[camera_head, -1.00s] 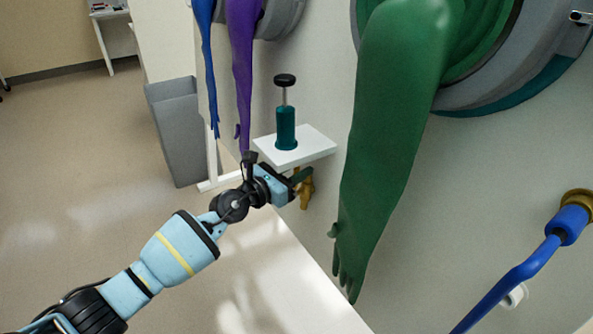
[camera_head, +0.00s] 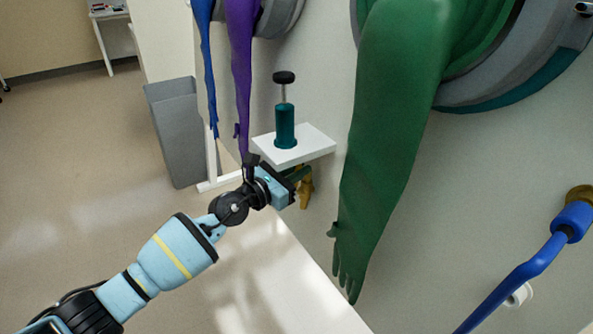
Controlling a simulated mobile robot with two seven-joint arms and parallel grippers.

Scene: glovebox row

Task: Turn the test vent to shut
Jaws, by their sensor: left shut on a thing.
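A small brass valve (camera_head: 306,188), which looks like the test vent, sits on the pale wall under a white shelf. A dark green handle (camera_head: 299,173) shows at its top, partly hidden by my left gripper. My left gripper (camera_head: 290,183) comes in from the lower left, just below the shelf, and is shut on the handle. Its fingertips are mostly hidden, so the exact grip does not show. My right gripper is out of view.
A teal plunger bottle (camera_head: 285,125) stands on the white shelf (camera_head: 318,142) just above my gripper. A long green glove (camera_head: 385,140) hangs close to the right. A blue bent pipe (camera_head: 525,262) is at far right. A grey bin (camera_head: 174,130) stands behind.

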